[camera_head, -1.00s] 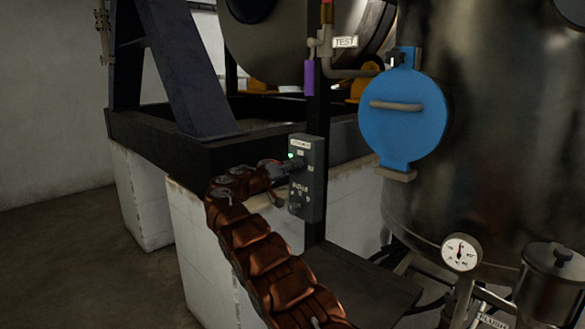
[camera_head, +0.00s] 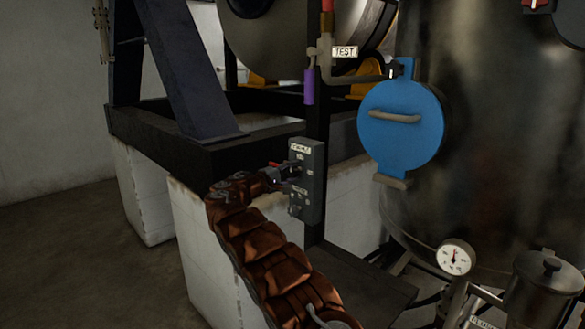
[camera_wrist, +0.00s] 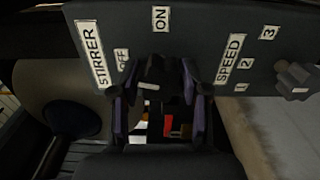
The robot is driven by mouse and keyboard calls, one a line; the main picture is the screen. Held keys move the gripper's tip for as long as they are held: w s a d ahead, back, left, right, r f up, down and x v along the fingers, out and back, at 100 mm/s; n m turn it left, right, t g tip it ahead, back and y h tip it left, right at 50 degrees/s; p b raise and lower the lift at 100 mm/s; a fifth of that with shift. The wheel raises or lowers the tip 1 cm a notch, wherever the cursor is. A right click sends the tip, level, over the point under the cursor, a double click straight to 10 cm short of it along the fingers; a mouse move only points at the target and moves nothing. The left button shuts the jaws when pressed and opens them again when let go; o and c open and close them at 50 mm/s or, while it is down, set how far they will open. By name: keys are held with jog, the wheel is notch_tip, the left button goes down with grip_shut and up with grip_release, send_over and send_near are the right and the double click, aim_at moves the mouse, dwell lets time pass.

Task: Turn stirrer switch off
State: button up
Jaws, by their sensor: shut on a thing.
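The grey control box (camera_head: 312,190) stands on a dark post. In the wrist view its panel (camera_wrist: 195,45) carries the labels STIRRER, OFF, ON and SPEED. The dark stirrer switch (camera_wrist: 155,72) sits below the OFF and ON labels, with a small white mark on it; I cannot tell exactly which label it points at. My gripper (camera_wrist: 161,90) has one finger on each side of the switch and is shut on it. In the head view my gripper (camera_head: 282,172) is at the box's front face, and it hides the switch there.
A speed knob (camera_wrist: 295,80) is at the panel's right in the wrist view. Open floor (camera_head: 70,250) lies at left.

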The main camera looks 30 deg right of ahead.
jog(key=shift+n+p, duration=0.65)
jog(key=shift+n, duration=0.55)
jog(key=o, duration=1.1)
jog(key=shift+o, duration=0.2)
jog(key=shift+a, duration=0.15)
jog(key=v, duration=1.1)
jog(key=shift+a, duration=0.4)
jog(key=shift+s, duration=0.15)
